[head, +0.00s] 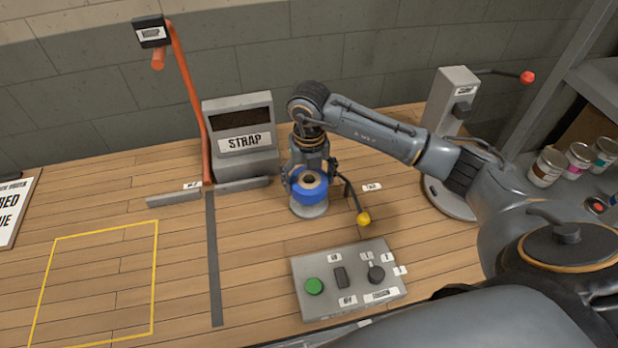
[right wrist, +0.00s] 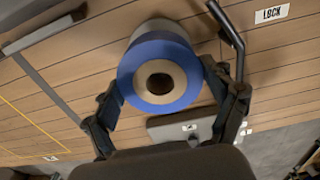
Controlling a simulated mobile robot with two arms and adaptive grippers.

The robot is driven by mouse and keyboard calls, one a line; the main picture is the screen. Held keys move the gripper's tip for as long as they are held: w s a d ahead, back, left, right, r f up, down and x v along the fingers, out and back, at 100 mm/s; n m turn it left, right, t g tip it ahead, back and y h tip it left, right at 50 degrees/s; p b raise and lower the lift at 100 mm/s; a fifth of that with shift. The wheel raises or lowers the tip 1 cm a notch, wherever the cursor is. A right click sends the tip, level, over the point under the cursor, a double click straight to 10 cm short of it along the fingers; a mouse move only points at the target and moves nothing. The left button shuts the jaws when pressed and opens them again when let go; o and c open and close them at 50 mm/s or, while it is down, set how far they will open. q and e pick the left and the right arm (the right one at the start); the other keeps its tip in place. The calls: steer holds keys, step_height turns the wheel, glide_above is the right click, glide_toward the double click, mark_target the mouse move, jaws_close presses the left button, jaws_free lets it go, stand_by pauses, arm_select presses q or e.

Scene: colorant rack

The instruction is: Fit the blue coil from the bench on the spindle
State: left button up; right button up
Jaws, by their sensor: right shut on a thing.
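The blue coil (head: 310,192) is a blue ring around a tan core with a dark hole; it also shows in the right wrist view (right wrist: 136,88). It sits at the top of a pale grey round stand (head: 309,210), which also shows behind it in the right wrist view (right wrist: 160,26). Whether a spindle pin is inside the hole, I cannot tell. My right gripper (head: 312,172) comes down from above and is shut on the coil. Its fingers (right wrist: 163,82) lie on opposite sides of the coil. My left gripper is out of view.
A black lever with a yellow knob (head: 363,218) stands just right of the coil. A control box (head: 326,300) with a green button is in front. A STRAP box (head: 240,165) is behind left. A yellow-outlined area (head: 153,290) is empty. Cans (head: 548,166) stand at right.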

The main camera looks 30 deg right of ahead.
steer(key=shift+f+b, duration=1.75)
steer(key=shift+f, duration=0.5)
steer(key=o, duration=1.1)
